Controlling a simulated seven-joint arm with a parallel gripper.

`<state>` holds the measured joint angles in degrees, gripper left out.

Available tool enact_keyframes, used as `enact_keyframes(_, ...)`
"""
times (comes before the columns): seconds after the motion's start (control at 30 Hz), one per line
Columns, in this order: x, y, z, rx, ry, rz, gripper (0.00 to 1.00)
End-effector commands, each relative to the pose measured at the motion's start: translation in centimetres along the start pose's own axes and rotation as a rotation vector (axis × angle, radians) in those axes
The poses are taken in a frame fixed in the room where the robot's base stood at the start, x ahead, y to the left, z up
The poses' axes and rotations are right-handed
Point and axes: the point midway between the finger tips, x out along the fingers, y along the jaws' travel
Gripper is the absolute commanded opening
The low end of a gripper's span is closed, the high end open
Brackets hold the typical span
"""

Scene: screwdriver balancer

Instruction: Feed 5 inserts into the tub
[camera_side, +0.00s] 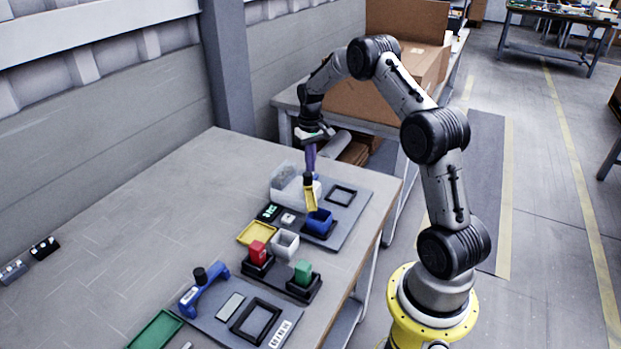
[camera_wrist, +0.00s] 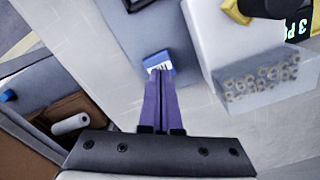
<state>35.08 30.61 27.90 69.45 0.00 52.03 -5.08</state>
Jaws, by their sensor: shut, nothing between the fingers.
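My gripper (camera_side: 312,174) has purple fingers, which are shut and empty, pointing down over the far end of the mat. In the wrist view the fingertips (camera_wrist: 160,72) overlap a small blue piece with a white label (camera_wrist: 158,62); contact cannot be told. A clear-fronted bin (camera_wrist: 262,95) beside them holds several small brass-coloured inserts (camera_wrist: 262,78). The pale bin also shows in the side view (camera_side: 287,186), left of my gripper. A blue tub (camera_side: 319,221) stands in a black holder nearer the camera. A white tub (camera_side: 285,243) stands further left. Their contents are unclear.
A yellow piece (camera_side: 311,197) stands upright just in front of my gripper, above the blue tub. A black frame (camera_side: 341,194) lies to the right. The table's left side is mostly clear.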

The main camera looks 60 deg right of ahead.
Motion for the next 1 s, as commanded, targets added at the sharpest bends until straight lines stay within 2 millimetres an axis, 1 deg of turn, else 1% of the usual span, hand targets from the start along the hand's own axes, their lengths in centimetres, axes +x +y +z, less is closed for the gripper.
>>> enact_keyframes(0.37,0.08,0.00,0.00,0.000,0.000,0.000,0.00)
enact_keyframes(1.0,0.94,0.00,0.01,0.000,-0.001,0.000,0.00)
